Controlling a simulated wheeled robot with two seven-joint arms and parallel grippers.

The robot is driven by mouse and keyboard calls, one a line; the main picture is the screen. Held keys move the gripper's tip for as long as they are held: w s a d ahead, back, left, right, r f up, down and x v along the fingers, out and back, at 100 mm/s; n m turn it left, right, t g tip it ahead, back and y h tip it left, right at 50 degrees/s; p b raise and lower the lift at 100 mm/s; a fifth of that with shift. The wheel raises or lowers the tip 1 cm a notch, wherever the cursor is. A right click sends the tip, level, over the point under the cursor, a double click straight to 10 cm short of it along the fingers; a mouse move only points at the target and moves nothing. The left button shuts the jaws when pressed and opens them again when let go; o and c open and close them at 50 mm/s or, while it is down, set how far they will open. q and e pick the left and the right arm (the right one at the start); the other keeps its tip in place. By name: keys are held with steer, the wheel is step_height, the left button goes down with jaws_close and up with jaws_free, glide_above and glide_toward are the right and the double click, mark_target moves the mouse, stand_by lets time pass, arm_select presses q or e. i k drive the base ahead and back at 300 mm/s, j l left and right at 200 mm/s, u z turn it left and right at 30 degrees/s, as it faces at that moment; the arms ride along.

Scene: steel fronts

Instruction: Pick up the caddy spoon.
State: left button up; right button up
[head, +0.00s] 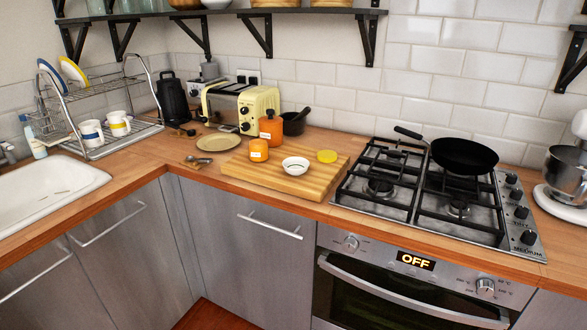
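A small spoon-like utensil (199,160) lies on the wooden counter, just in front of the beige plate. A second, darker spoon-like utensil (186,131) lies farther back, between the black kettle and the plate. Both are small in the picture, and I cannot tell for sure which one is the caddy spoon. Neither of my grippers shows in the head view.
The counter's front edge left of the board is clear.

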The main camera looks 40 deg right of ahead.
mark_target(190, 159)
steer(key=i+j+z, duration=0.25)
steer(key=i, duration=0.3)
steer(key=i+j+z, duration=0.25)
steer(key=i, duration=0.25)
